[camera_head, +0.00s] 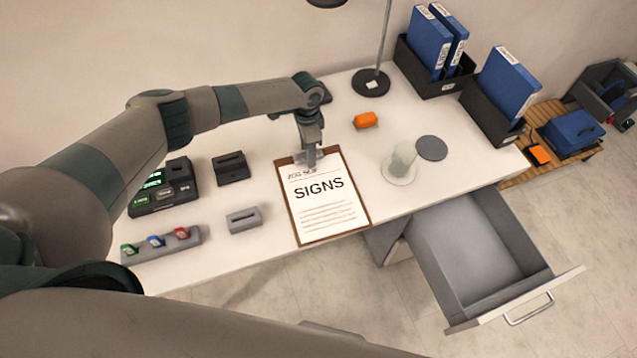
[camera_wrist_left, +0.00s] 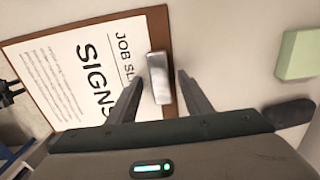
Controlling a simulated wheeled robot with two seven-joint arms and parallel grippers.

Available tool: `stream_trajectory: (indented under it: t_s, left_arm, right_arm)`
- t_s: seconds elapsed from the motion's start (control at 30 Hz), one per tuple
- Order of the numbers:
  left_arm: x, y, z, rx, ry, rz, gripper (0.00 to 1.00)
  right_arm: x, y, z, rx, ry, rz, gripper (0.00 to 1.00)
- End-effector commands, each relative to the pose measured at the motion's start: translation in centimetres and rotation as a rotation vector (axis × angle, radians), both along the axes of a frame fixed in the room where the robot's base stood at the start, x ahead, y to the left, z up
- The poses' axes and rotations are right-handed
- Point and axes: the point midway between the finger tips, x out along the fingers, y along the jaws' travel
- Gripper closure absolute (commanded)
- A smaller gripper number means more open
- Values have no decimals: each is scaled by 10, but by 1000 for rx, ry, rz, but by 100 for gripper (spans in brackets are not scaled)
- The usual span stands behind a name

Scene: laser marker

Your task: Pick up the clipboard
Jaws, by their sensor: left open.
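The clipboard (camera_head: 310,231) lies flat on the white desk, a brown board with a white sheet reading "JOB SLIP" and "SIGNS". It also shows in the left wrist view (camera_wrist_left: 40,41). Its metal clip (camera_wrist_left: 159,78) is at the top edge. My left gripper (camera_head: 311,160) is over the clip end in the head view. In the wrist view its two open fingers (camera_wrist_left: 158,88) are on either side of the clip. I cannot tell whether they touch it. My right gripper is not in view.
A grey block (camera_head: 244,219) and a dark block (camera_head: 231,167) lie left of the clipboard. An orange object (camera_head: 366,120), a lamp base (camera_head: 371,83) and a glass (camera_head: 402,160) stand to the right. An open drawer (camera_head: 470,255) juts out in front. Blue binders (camera_head: 503,85) stand back right.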

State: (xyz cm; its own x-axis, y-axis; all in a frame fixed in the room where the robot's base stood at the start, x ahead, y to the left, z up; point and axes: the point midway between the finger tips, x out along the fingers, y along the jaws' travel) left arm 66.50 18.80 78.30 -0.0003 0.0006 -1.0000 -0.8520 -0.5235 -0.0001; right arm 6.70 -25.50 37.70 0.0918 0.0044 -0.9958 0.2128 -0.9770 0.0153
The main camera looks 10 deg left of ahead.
Motion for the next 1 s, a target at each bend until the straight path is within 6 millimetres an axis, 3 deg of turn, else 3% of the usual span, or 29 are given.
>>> stream_trajectory:
  t_s: [0.5, 0.57, 0.7, 1.0]
  left_arm:
    - [0, 0, -3, -1, -1, 0, 55]
    - [0, 0, -3, -1, -1, 0, 67]
    - [0, 0, -2, -1, -1, 0, 100]
    - [0, 0, -1, -1, -1, 0, 100]
  right_arm:
    - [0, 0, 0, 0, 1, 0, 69]
    - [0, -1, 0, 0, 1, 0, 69]
    - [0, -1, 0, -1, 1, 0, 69]
    - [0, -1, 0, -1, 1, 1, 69]
